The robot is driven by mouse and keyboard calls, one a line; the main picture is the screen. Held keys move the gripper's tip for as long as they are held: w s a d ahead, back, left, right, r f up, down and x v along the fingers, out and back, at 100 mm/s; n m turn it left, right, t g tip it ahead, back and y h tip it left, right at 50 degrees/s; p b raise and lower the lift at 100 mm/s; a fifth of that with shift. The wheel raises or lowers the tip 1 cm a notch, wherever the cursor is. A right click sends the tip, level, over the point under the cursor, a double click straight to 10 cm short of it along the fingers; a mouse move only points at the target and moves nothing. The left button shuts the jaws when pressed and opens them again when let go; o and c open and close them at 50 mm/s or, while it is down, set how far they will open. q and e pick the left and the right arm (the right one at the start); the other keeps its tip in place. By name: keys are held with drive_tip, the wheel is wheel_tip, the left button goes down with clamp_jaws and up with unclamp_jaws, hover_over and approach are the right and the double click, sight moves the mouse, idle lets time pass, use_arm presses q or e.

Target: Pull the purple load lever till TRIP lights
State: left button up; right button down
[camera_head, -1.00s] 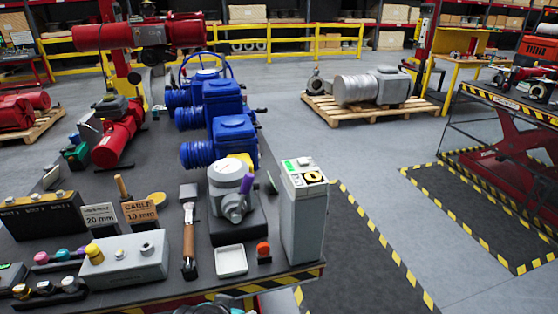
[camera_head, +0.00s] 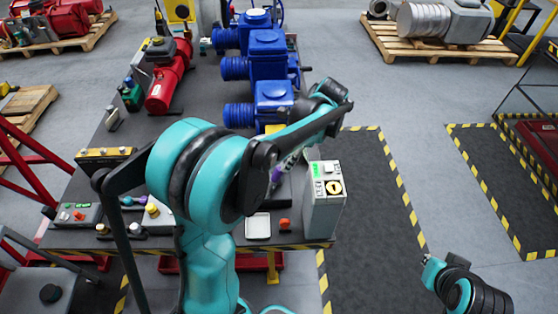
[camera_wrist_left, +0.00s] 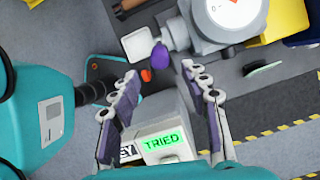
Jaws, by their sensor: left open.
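The purple load lever (camera_head: 276,174) shows in the head view just below my left gripper (camera_head: 290,160), partly hidden by the arm. In the left wrist view the lever's purple knob (camera_wrist_left: 160,57) lies beyond and between the fingertips of my left gripper (camera_wrist_left: 158,73). The fingers are spread and empty, and do not appear to touch the knob. The white gauge unit (camera_wrist_left: 225,18) stands behind the lever; my arm largely hides it in the head view. No right gripper fingers show.
A white tray (camera_head: 258,226) and an orange-red piece (camera_head: 284,224) lie on the bench near its front edge. Blue valve actuators (camera_head: 272,102) stand behind. Part of my right arm (camera_head: 465,290) shows at lower right, over clear floor.

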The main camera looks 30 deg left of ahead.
sight(278, 172)
use_arm(q)
drive_tip(key=shift+m, duration=0.3)
drive_tip(key=b+x, duration=0.1)
drive_tip(key=x, duration=0.7)
drive_tip(key=shift+a, duration=0.1)
clamp_jaws()
